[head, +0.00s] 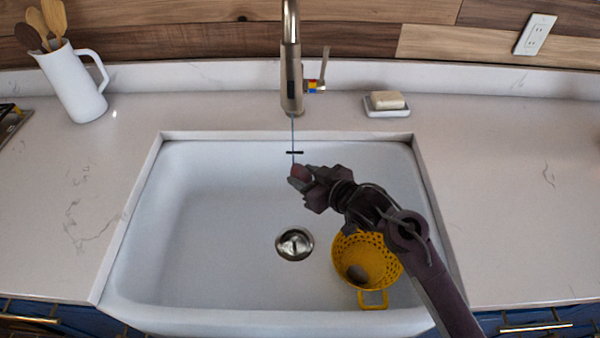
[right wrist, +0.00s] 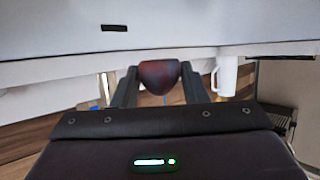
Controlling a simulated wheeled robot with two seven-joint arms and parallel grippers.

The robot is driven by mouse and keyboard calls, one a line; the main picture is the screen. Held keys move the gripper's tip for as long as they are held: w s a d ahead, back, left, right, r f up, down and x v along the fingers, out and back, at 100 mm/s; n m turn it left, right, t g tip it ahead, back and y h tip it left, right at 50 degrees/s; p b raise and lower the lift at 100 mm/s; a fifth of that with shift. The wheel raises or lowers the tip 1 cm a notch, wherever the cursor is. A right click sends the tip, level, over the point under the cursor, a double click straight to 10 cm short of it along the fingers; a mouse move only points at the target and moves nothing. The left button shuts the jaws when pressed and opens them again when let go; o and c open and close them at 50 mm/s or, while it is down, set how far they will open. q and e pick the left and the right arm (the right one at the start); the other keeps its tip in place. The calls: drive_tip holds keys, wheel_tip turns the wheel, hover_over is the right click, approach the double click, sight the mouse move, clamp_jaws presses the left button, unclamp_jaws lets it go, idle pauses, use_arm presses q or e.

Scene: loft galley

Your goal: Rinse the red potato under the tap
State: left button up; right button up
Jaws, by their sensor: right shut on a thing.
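My right gripper (head: 300,175) is shut on the red potato (head: 301,172), holding it above the sink (head: 205,215), below the tap (head: 291,75). The potato also shows between the two fingers in the right wrist view (right wrist: 159,76). In the head view the fingers partly hide it. A thin bluish stream (head: 293,130) runs straight down from the tap's spout to the potato's left edge. I cannot tell whether it touches the potato. The tap's lever (head: 324,66) stands to the right of the spout. My left gripper is not in view.
A yellow colander (head: 345,250) with a brownish round thing (head: 357,273) inside sits in the sink, partly behind my right arm. The drain (head: 294,243) is uncovered. A soap dish (head: 387,110) with soap and a white jug (head: 75,85) of wooden spoons stand on the counter.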

drive_tip(key=shift+a, duration=0.1)
drive_tip(key=s+d+p, duration=0.3)
drive_tip(key=s+p, duration=0.1)
drive_tip(key=s, duration=0.3)
drive_tip(key=shift+s+d, duration=0.2)
idle(0.5)
idle(1.1)
drive_tip(key=s+d+r+p, duration=0.2)
drive_tip(key=s+r+p, duration=0.2)
drive_tip(key=p, duration=0.2)
drive_tip(key=shift+s, duration=0.25)
idle(0.5)
